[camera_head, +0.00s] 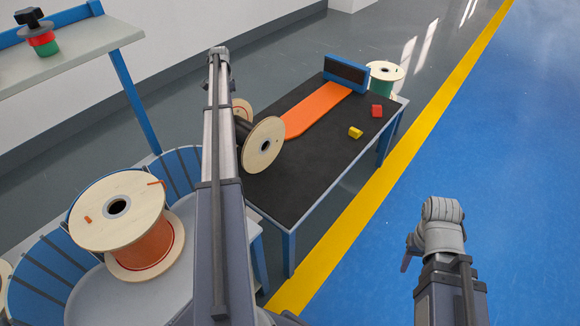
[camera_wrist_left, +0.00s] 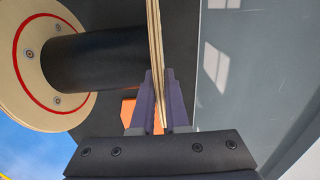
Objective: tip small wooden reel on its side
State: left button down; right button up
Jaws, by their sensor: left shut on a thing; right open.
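The small wooden reel (camera_head: 263,146) is at the near left end of the dark-topped table, with pale round flanges and a bare dark core. Its axis looks roughly level and its flange faces stand steeply. My left arm hides part of it and hides my left gripper in the head view. In the left wrist view, my left gripper (camera_wrist_left: 161,98) is shut on the edge of one flange (camera_wrist_left: 155,40); the dark core and the other flange (camera_wrist_left: 22,62) show to the left. My right gripper (camera_head: 408,256) is open, away from the reel over the blue floor, mostly hidden by its wrist.
An orange strip (camera_head: 318,106) runs along the table (camera_head: 318,166) to a blue-framed block (camera_head: 346,73). A yellow piece (camera_head: 355,132) and a red piece (camera_head: 377,111) lie to its right. A large reel with orange cable (camera_head: 145,248) stands at left. The table's near right is clear.

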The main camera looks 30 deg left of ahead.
pick_arm(q)
jog(key=shift+f+b, duration=0.4)
jog(key=shift+b, duration=0.05)
dwell(0.6)
jog(key=shift+d, duration=0.15)
dwell(0.6)
jog(key=c, duration=0.8)
grip_release()
jog(key=shift+f, duration=0.1)
jog(key=shift+c, duration=0.2)
notch_tip(320, 180, up, 8)
jog(key=p, duration=0.7)
jog(key=shift+p, duration=0.4)
jog(key=shift+f, duration=0.1)
